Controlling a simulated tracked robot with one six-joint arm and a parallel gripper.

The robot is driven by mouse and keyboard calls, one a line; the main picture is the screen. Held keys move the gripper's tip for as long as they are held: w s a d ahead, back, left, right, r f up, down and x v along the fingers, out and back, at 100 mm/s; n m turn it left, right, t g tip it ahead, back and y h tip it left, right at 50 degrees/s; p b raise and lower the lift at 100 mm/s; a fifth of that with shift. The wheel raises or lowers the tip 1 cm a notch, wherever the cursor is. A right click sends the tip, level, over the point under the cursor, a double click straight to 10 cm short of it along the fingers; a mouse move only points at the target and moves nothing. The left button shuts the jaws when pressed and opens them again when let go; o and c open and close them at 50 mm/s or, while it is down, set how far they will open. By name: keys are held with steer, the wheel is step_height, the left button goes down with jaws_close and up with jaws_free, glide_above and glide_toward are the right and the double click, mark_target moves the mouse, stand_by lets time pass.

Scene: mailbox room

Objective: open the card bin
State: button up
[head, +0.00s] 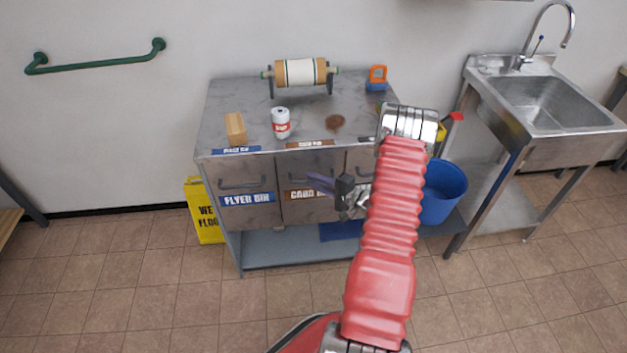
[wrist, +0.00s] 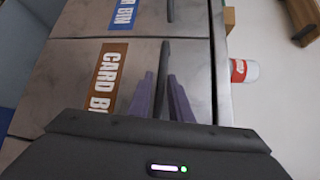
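The card bin (head: 296,170) is the middle metal front in the cabinet, with a brown label. It looks shut, level with its neighbour. In the wrist view the card bin (wrist: 122,57) is turned sideways, and its dark bar handle (wrist: 164,56) runs up the picture. My gripper (head: 312,180) is in front of the card bin in the head view and partly covers its label and handle. In the wrist view my gripper's purple fingers (wrist: 161,76) are apart, with the handle lined up between them. I cannot tell whether they touch it.
The flyer bin (head: 246,170) is left of the card bin. The steel top (head: 235,98) holds a can (head: 281,122), a wooden block (head: 235,128) and a roller (head: 300,72). A yellow sign (head: 203,222) stands left, a blue bucket (head: 444,190) right. Front floor is clear.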

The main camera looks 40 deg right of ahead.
steer(key=shift+w+a+f, duration=0.1)
steer(key=shift+w+a, duration=0.05)
steer(key=shift+w, duration=0.3)
steer(key=c, duration=0.4)
jaws_close()
steer(key=shift+s, duration=0.1)
